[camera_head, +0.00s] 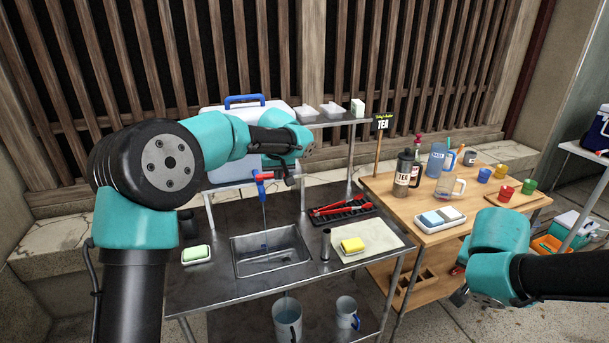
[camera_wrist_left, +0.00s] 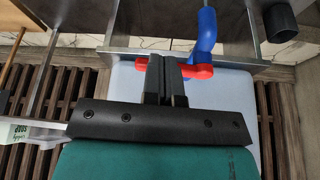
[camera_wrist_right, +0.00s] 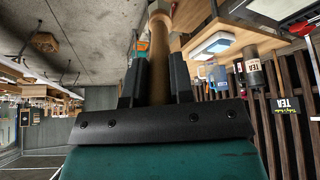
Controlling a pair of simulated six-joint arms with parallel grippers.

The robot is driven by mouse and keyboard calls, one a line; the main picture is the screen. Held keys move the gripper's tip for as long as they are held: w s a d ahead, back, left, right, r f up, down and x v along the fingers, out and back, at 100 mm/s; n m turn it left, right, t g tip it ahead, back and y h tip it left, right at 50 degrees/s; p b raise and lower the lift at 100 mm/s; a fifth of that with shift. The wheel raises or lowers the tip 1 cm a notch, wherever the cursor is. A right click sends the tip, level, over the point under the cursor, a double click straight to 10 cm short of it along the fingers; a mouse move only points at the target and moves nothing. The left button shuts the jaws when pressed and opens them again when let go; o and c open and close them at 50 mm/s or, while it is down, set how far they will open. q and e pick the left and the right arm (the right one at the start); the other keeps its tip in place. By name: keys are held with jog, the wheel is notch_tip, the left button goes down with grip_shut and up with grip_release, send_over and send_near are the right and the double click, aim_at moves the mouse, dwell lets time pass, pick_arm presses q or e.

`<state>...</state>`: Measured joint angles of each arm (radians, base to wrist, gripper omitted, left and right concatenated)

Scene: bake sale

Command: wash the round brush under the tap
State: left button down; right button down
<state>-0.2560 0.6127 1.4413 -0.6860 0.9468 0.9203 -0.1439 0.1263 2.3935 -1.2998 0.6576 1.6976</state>
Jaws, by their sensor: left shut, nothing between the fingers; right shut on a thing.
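The tap (camera_head: 263,178), blue with a red lever, stands over the steel sink (camera_head: 270,262). A thin bluish line like water runs from its spout into the basin. My left gripper (camera_head: 283,172) is shut and empty at the tap; in the left wrist view its fingertips are right at the red lever (camera_wrist_left: 202,71), though contact is unclear. My right gripper (camera_wrist_right: 157,85) is shut on a wooden handle (camera_wrist_right: 160,55), apparently the round brush's. In the head view the right arm is over the floor at the right, in front of the wooden table.
The wooden table (camera_head: 395,205) holds a tea flask (camera_head: 407,174), jugs and cups.

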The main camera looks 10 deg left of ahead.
dwell(0.3)
pick_arm(q)
jog(key=shift+w+a+n, duration=0.2)
jog(key=shift+w+n, duration=0.4)
jog(key=shift+w, duration=0.3)
jog(key=shift+s+a, duration=0.1)
jog(key=shift+s, duration=0.7)
jog(key=s+d+r, duration=0.3)
jog(key=s+r, duration=0.4)
jog(key=r, duration=0.2)
jog(key=shift+d+r, duration=0.2)
jog(key=shift+d, duration=0.05)
